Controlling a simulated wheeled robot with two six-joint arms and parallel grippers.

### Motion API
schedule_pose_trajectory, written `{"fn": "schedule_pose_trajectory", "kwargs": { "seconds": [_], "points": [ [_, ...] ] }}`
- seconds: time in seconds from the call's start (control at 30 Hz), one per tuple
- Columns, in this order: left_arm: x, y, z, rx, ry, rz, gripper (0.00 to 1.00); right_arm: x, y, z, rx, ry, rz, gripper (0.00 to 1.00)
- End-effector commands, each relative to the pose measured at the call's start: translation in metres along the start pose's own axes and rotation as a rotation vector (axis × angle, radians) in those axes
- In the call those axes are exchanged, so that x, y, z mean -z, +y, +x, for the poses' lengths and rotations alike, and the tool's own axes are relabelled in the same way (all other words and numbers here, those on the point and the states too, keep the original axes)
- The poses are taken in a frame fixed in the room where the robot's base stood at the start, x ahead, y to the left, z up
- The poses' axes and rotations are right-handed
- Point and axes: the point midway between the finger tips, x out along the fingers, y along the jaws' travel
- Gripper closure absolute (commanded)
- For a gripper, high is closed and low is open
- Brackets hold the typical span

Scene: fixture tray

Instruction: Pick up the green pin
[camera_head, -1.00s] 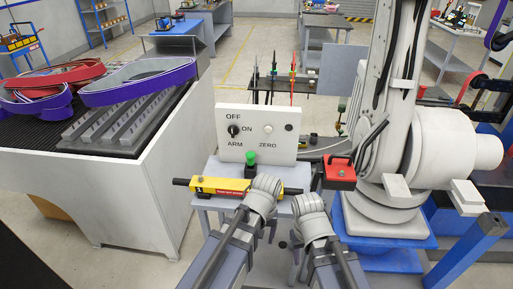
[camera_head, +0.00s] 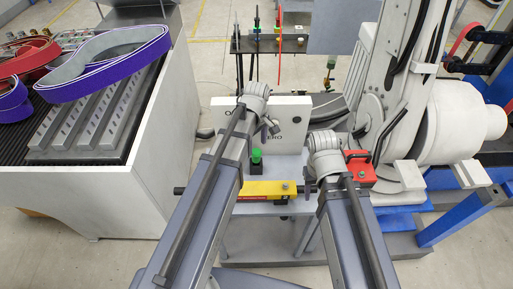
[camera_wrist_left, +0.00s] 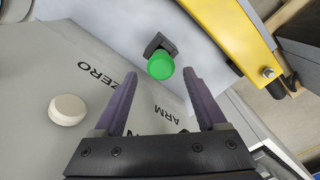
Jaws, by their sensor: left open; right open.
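The green pin (camera_head: 256,154) stands in a dark holder on the grey bench, in front of the white panel and behind the yellow bar. In the left wrist view its round green top (camera_wrist_left: 161,65) lies between and just beyond the fingertips, with no visible contact. My left gripper (camera_head: 270,127) is open and empty, in front of the panel, above and slightly right of the pin in the head view. Its two purple fingers (camera_wrist_left: 159,78) show apart. My right gripper (camera_head: 309,187) is open, low beside the right end of the yellow bar; its fingers are hard to make out.
The white panel (camera_head: 288,110) with lettering stands behind the pin; its pale knob (camera_wrist_left: 67,110) shows in the wrist view. The yellow bar (camera_head: 265,188) lies in front. A red block (camera_head: 361,171) is right of my right gripper. A large white robot arm (camera_head: 455,125) stands at right.

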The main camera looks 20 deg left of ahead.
Motion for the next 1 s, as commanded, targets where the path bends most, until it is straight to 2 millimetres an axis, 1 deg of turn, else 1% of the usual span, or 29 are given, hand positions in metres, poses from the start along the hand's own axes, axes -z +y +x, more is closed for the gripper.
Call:
{"fn": "schedule_pose_trajectory", "kwargs": {
  "seconds": [0.17, 0.5, 0.67, 0.77, 0.87, 1.0],
  "points": [
    [0.001, 0.000, 0.001, -0.001, 0.000, -0.005, 0.26, 0.000, 0.000, 0.001, 0.000, 0.000, 0.000, 0.50],
    [0.001, 0.000, 0.028, -0.001, 0.000, -0.004, 0.26, 0.002, -0.003, 0.027, 0.000, 0.000, 0.001, 0.50],
    [0.001, 0.000, 0.026, -0.001, 0.000, -0.003, 0.26, 0.002, -0.003, 0.026, 0.000, 0.000, 0.001, 0.50],
    [0.001, 0.000, 0.030, -0.001, 0.000, -0.003, 0.26, 0.002, -0.003, 0.030, 0.000, 0.000, 0.001, 0.50],
    [0.001, 0.000, 0.039, -0.001, 0.000, -0.003, 0.26, 0.002, -0.004, 0.038, 0.000, 0.000, 0.001, 0.50],
    [0.001, -0.001, 0.056, -0.001, 0.000, -0.003, 0.26, 0.003, -0.005, 0.056, 0.000, 0.000, 0.002, 0.50]
  ]
}}
